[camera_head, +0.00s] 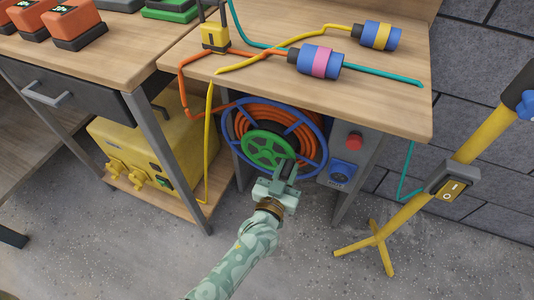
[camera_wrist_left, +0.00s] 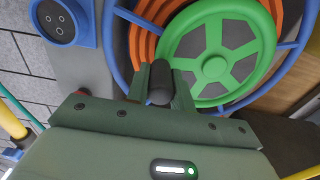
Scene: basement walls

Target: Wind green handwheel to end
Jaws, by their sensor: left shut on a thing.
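The green handwheel (camera_head: 268,150) sits at the centre of a blue-rimmed reel (camera_head: 232,127) wound with orange cable (camera_head: 312,143), under the right table. In the left wrist view the green handwheel (camera_wrist_left: 214,66) fills the upper right, with a dark crank knob (camera_wrist_left: 160,82) near its left rim. My left gripper (camera_head: 284,173) is at the lower right of the handwheel. In the left wrist view its fingers (camera_wrist_left: 160,88) are shut on the dark knob, one on each side. My right gripper is in neither view.
A yellow box (camera_head: 130,150) stands on the low shelf to the left. A grey panel with a red button (camera_head: 354,141) and a blue socket (camera_head: 342,171) is right of the reel. A yellow stand with a switch (camera_head: 450,190) stands at the right. Cables and connectors (camera_head: 318,63) lie on the tabletop.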

